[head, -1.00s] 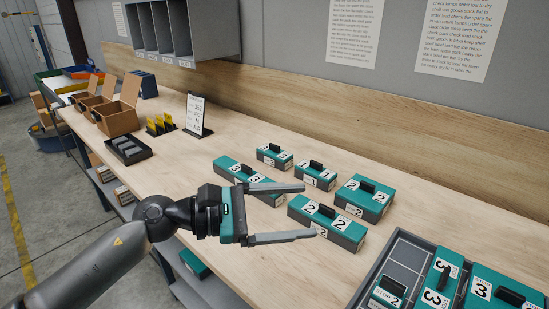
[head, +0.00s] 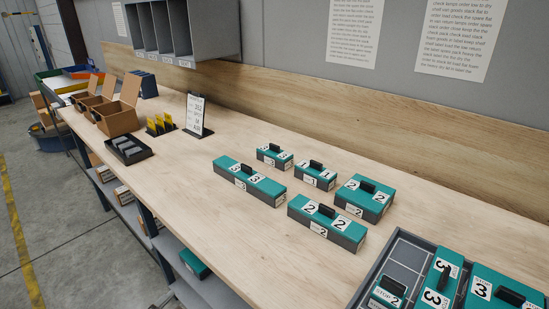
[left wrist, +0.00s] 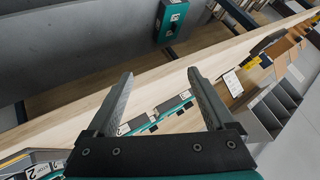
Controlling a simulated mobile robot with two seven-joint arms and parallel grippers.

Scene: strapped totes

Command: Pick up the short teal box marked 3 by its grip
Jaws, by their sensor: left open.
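The short teal box that seems marked 3 (head: 266,149) stands at the back of the group on the bench, its small black grip on top. A longer teal box marked 3 (head: 262,185) lies in front of it, to the left. My left gripper (left wrist: 160,73) shows only in the left wrist view, open with nothing between its fingers. Teal boxes (left wrist: 174,104) show beyond and between its fingers there; I cannot tell which is the short 3. My right gripper is not in view.
A short box marked 1 (head: 326,178), a wide box marked 2 (head: 378,204) and a long box marked 2 (head: 337,230) stand nearby. A divided tray (head: 408,260) with more boxes is at lower right.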

